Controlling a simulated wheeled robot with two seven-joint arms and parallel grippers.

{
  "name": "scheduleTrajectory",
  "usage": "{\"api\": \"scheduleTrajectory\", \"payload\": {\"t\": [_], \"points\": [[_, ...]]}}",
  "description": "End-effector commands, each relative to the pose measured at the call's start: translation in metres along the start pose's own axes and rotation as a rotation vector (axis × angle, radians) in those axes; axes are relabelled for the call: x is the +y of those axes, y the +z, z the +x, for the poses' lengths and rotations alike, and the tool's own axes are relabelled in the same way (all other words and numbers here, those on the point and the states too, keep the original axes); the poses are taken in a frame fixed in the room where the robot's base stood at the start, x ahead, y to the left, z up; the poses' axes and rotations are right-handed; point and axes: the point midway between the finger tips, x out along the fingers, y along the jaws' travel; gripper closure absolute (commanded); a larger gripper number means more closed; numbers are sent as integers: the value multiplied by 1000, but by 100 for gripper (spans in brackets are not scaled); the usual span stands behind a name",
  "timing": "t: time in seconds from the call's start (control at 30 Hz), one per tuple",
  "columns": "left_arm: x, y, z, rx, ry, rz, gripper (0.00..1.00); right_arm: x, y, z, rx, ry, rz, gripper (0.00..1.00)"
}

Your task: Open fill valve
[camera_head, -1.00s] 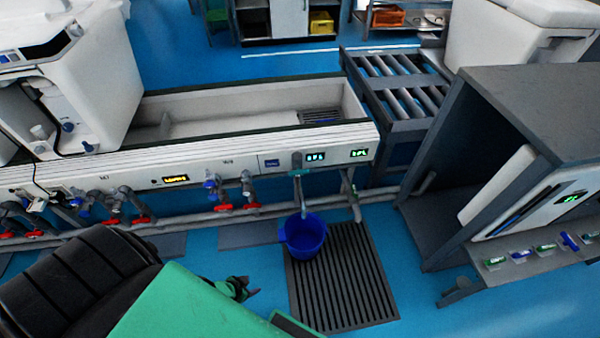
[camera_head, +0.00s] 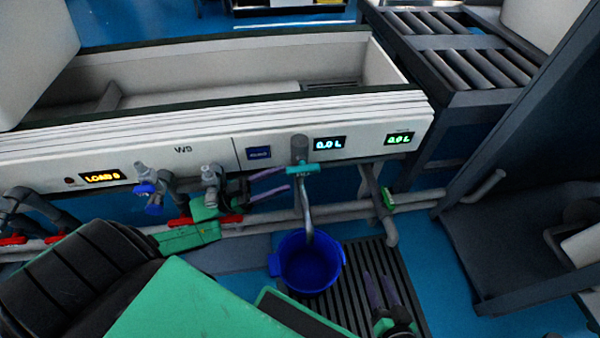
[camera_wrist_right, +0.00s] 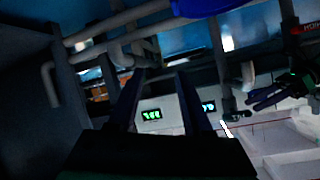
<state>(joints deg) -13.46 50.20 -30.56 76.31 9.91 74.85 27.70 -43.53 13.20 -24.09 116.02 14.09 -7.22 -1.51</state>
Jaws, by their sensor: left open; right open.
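The fill valve has a teal handle (camera_head: 302,169) under a grey knob-like body on the white panel, with a metal spout (camera_head: 307,215) running down to the blue bucket (camera_head: 311,266). My left gripper (camera_head: 286,180) is open and empty, its purple fingers pointing right, with their tips just left of the handle. Contact cannot be told. My right gripper (camera_head: 375,277) is open and empty, low over the floor grate, right of the bucket. In the right wrist view, its fingers (camera_wrist_right: 157,78) stand apart, the bucket (camera_wrist_right: 200,7) is at the top and my left gripper (camera_wrist_right: 275,95) at the right.
The panel (camera_head: 220,165) carries two displays (camera_head: 329,144) reading about zero litres. Pipes with red-handled valves (camera_head: 181,222) run along the left. A dark floor grate (camera_head: 350,270) lies beneath the bucket. A grey frame (camera_head: 520,150) stands at right, with a roller table (camera_head: 450,60) behind.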

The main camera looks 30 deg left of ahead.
Motion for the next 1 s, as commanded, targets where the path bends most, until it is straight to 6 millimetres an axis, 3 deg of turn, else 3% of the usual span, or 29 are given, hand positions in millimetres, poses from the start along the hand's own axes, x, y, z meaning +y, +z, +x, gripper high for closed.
{"api": "scheduleTrajectory", "payload": {"t": [0.17, 0.5, 0.8, 0.97, 1.0], "points": [[3, -5, 4, 39, 43, -12, 40, -1, -5, 3, 37, -7, 30, 50], [6, -7, 65, 38, 41, -11, 40, 0, -2, 4, 40, -6, 30, 50], [6, -7, 73, 34, 38, -11, 40, -3, -2, 6, 40, -2, 26, 50], [6, -7, 72, 34, 38, -11, 100, -3, -2, 6, 40, -2, 27, 50], [6, -7, 72, 34, 38, -11, 100, -3, -2, 6, 40, -2, 27, 50]]}}
